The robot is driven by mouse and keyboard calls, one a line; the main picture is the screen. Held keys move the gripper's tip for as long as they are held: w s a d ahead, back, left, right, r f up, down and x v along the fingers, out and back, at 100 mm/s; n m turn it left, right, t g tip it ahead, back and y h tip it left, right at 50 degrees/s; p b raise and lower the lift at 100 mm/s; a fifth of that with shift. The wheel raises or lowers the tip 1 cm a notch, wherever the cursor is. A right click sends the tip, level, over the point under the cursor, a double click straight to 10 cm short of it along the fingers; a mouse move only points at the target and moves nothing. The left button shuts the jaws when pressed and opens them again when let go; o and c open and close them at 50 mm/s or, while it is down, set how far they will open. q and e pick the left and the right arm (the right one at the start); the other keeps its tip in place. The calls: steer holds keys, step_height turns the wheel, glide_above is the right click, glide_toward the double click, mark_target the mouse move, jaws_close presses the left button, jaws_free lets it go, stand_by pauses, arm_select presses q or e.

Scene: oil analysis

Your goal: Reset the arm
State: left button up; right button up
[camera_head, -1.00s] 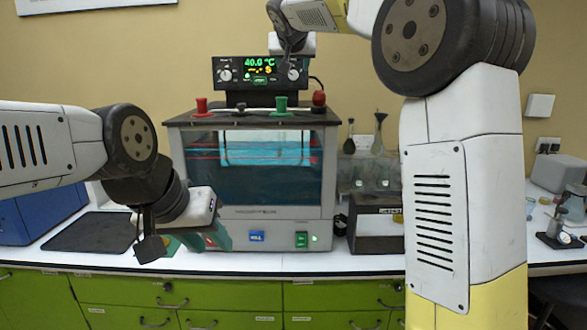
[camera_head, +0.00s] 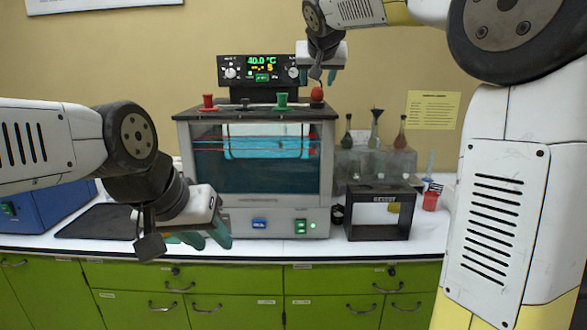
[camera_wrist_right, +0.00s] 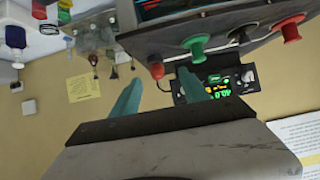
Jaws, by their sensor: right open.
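My left gripper (camera_head: 205,238) hangs low in front of the heated bath's left side, above the counter's front edge. Its two teal fingers look spread, with nothing seen between them. My right gripper (camera_head: 322,76) is raised above the bath's right end, beside the display. In the right wrist view, its teal fingers (camera_wrist_right: 160,90) are apart and empty. The bath (camera_head: 258,165) holds blue liquid behind its clear front. Its display (camera_head: 261,66) reads about 40.0 °C.
Red and green knobs (camera_head: 282,101) stand on the bath's lid, below my right gripper. A black frame (camera_head: 379,212) and flasks (camera_head: 376,130) stand to the right. A blue box (camera_head: 35,217) and dark mat (camera_head: 100,222) lie left. Green drawers (camera_head: 220,303) run below.

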steer(key=s+d+f+g, duration=0.1)
steer(key=s+d+f, duration=0.25)
steer(key=s, duration=0.25)
steer(key=s+d+f+g+y, duration=0.1)
steer(key=s+d+f, duration=0.1)
steer(key=s+f, duration=0.3)
steer(key=s+d+f+g, duration=0.1)
steer(key=s+d+f, duration=0.2)
steer(key=s, duration=0.4)
steer(key=s+f+g, duration=0.1)
steer(key=s+f, duration=0.5)
steer(key=s, duration=0.2)
steer(key=s+f+g+y, duration=0.1)
steer(key=s+f, duration=0.6)
steer(key=s, duration=0.2)
steer(key=shift+s+a+n+g, duration=0.2)
steer(key=shift+s+n+g, duration=0.05)
steer(key=shift+n+g, duration=0.05)
steer(key=shift+c, duration=0.4)
